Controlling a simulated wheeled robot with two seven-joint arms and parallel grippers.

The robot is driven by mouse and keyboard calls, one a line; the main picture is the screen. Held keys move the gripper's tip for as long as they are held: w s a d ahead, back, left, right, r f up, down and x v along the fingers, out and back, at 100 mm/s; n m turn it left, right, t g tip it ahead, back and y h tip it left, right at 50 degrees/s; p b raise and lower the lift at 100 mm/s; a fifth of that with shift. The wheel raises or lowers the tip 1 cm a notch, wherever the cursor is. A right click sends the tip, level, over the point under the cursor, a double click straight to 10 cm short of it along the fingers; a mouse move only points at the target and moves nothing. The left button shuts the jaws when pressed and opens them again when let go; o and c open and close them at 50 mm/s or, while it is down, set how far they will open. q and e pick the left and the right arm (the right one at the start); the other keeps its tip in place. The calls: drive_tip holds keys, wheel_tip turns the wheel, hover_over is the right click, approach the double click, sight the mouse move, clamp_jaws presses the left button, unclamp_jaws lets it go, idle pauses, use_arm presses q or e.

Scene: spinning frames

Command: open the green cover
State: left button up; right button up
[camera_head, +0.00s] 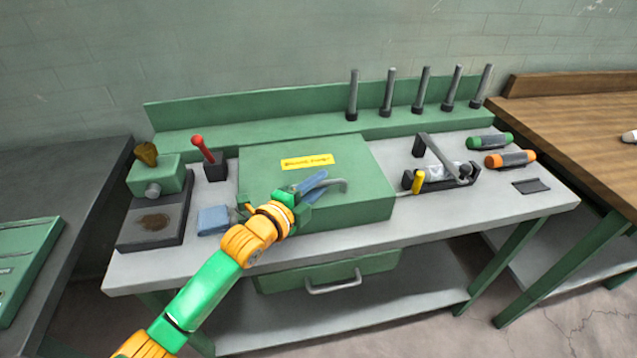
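The green cover (350,160) is a closed, boxy lid in the middle of the grey workbench, with a yellow label (307,161) on its top. A grey handle (336,185) shows near its front edge, partly hidden by my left gripper. My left gripper (314,186), with blue fingers, is over the front of the cover at this handle. I cannot tell whether the fingers are closed on the handle or only beside it. My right gripper is not in view.
A red-knobbed lever (202,149) and a green block machine (154,178) stand left of the cover. A clamp-like device with a yellow knob (418,182) stands close on the right. Upright grey rods (388,93) line the back. A green drawer (375,263) hangs below.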

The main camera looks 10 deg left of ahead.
use_arm(q)
drive_tip(key=shift+s+a+r, duration=0.15)
drive_tip(key=shift+s, duration=0.05)
clamp_jaws()
idle(1.3)
